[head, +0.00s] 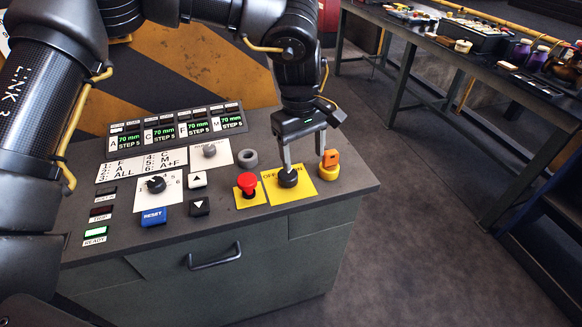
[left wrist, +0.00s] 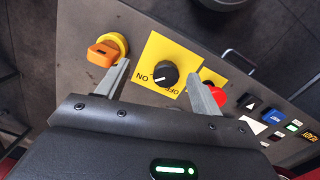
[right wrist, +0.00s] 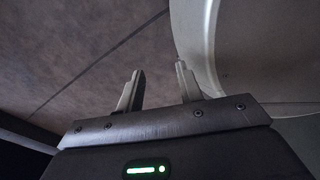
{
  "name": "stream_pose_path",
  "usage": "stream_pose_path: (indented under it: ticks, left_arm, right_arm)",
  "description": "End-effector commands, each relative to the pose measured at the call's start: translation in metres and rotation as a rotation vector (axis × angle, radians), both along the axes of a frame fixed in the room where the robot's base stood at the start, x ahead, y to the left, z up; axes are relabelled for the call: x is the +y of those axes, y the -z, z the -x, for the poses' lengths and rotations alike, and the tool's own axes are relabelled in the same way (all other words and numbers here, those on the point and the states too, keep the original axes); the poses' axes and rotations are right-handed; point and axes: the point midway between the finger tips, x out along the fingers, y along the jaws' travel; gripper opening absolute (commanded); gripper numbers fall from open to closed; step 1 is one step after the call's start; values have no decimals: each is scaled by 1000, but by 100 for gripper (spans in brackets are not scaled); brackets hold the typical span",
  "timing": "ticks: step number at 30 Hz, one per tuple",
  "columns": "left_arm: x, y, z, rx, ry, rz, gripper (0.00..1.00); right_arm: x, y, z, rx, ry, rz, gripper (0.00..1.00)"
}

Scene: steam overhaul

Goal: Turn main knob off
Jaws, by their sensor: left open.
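The main knob (head: 288,177) is a round black knob on a yellow plate marked OFF and ON at the panel's right side. In the left wrist view the knob (left wrist: 164,74) lies between the two fingertips, with ON to its left and OFF below right. A pale mark shows on it; I cannot tell exactly where it points. My left gripper (head: 305,160) is open, pointing down at the plate, one finger overlapping the knob in the head view. I cannot tell whether it touches. My right gripper (right wrist: 159,68) is open and empty, away from the panel.
A red push button (head: 247,182) sits left of the knob, and an orange key switch (head: 330,161) close on its right. The console also holds a selector dial (head: 156,184), a blue RESET button (head: 153,217) and displays. A bench stands at right beyond clear floor.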

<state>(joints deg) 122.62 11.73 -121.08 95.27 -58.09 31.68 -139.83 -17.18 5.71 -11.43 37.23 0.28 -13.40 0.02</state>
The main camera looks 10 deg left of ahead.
Motion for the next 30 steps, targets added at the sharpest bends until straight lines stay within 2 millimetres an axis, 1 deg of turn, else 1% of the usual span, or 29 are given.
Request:
stream_pose_path:
  ticks: [1,4,8,11,14,17,24,30]
  left_arm:
    - [13,-10,-2,-16,15,-33,66]
    - [30,-22,-3,-25,34,-72,66]
    - [37,-27,-4,-27,41,-88,66]
    - [37,-25,-3,-26,41,-87,66]
    - [37,-16,-3,-24,40,-88,66]
    - [37,-1,-3,-23,42,-86,66]
    - [37,44,-2,-23,40,-86,66]
    - [38,71,-3,-25,37,-86,66]
  right_arm:
    - [0,2,1,1,0,0,36]
    - [-1,3,2,3,0,1,36]
    - [-2,3,5,9,0,3,36]
    - [-3,3,9,14,0,4,36]
    - [-3,3,11,18,0,5,36]
    - [-3,2,12,21,0,5,36]
    - [-3,-3,11,18,0,3,36]
    - [1,-6,10,16,0,-2,36]
